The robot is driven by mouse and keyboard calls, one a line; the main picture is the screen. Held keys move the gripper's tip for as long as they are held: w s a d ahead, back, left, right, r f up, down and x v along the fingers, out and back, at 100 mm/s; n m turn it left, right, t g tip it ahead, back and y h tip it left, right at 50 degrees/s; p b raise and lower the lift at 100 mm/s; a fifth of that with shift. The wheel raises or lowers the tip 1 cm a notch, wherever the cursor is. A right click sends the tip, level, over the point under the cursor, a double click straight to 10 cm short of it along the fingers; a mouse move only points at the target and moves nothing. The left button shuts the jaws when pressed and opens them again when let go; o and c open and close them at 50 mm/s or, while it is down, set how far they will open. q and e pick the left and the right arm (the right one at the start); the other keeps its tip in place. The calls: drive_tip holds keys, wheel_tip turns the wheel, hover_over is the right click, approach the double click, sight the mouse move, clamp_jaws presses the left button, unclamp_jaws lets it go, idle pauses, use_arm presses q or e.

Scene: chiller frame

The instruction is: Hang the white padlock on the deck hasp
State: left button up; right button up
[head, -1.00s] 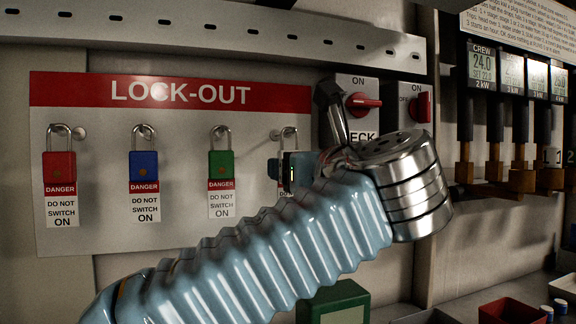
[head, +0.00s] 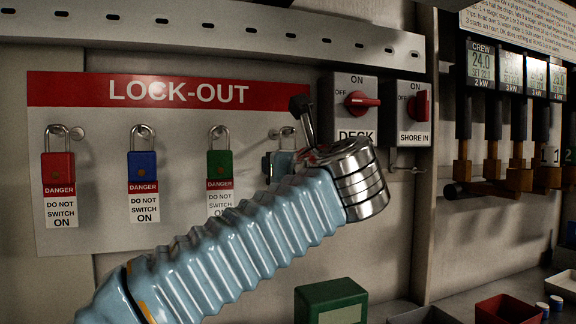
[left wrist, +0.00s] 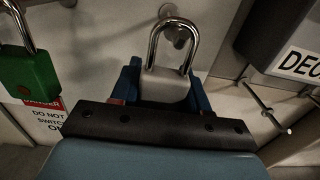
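The white padlock (left wrist: 165,86) hangs by its shackle at the fourth peg of the lock-out board, with the peg inside the shackle loop. My left gripper (left wrist: 166,88) has its blue fingers on either side of the padlock's body, with no clear gap. In the head view my left gripper (head: 280,163) is at that peg, and my arm hides most of the padlock. The deck hasp (left wrist: 264,106) shows as thin metal rods below the DECK switch box in the left wrist view; in the head view my wrist hides it. My right gripper is not in view.
Red (head: 58,172), blue (head: 143,166) and green (head: 220,163) padlocks with tags hang to the left on the board. The DECK switch (head: 357,103) and SHORE IN switch (head: 414,106) are at right. A green box (head: 331,300) and red bin (head: 505,309) stand below.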

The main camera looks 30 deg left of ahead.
use_arm(q)
drive_tip(key=c, duration=0.6)
drive_tip(key=shift+r, duration=0.1)
drive_tip(key=v, duration=0.6)
drive_tip(key=r+v, duration=0.1)
drive_tip(key=v, duration=0.5)
drive_tip(key=b+v, duration=0.1)
drive_tip(key=v, duration=0.5)
drive_tip(key=shift+r, duration=0.15)
